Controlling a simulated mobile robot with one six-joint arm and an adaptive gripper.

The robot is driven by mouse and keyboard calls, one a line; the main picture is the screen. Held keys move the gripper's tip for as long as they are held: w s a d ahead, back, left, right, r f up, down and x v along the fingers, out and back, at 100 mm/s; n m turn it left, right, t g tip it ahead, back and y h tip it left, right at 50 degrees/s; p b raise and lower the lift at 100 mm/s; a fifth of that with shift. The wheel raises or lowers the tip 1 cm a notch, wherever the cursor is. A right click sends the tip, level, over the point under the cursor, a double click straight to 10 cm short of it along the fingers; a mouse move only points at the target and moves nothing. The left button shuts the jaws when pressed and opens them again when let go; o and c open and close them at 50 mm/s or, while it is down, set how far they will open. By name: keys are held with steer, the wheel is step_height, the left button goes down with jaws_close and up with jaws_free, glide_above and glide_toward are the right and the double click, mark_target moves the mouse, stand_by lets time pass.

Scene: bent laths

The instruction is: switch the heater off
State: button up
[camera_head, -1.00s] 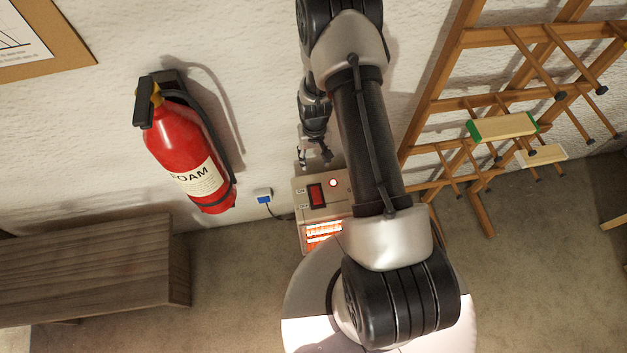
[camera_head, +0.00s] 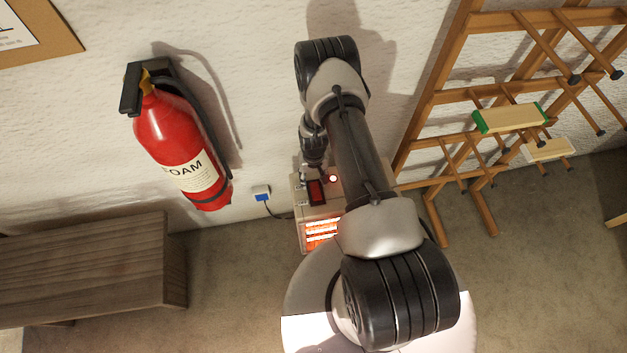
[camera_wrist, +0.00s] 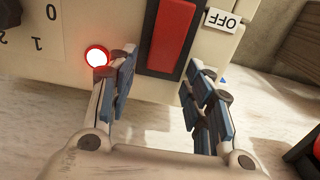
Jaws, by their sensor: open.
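The heater (camera_head: 306,208) stands on the floor by the wall, a pale box with glowing orange bars (camera_head: 321,233) on its front. Its red rocker switch (camera_head: 316,192) is on the top face, beside a round lamp (camera_head: 333,179) lit red-white. In the wrist view the switch (camera_wrist: 172,36) shows large, with the OFF label (camera_wrist: 222,20) to its right and the lit lamp (camera_wrist: 96,57) to its left. My gripper (camera_wrist: 166,92) is open and empty, its fingers on either side of the switch's near end. Whether a finger touches the heater I cannot tell. In the head view my arm hides part of the heater.
A red fire extinguisher (camera_head: 178,145) hangs on the wall to the left. A blue plug (camera_head: 262,191) with a cord sits left of the heater. A wooden bench (camera_head: 90,265) is at the lower left. A wooden rack (camera_head: 440,135) leans on the right.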

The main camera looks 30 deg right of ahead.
steer(key=shift+f, duration=0.35)
steer(key=shift+c, duration=0.3)
steer(key=c, duration=1)
steer(key=shift+s+r+t, duration=0.2)
steer(key=shift+t, duration=0.3)
steer(key=shift+s+a+r+t+h, duration=0.15)
steer(key=shift+t+h, duration=0.15)
steer(key=shift+t, duration=0.3)
steer(key=shift+s+r+t, duration=0.1)
steer(key=shift+r+t, duration=0.05)
steer(key=shift+t, duration=0.35)
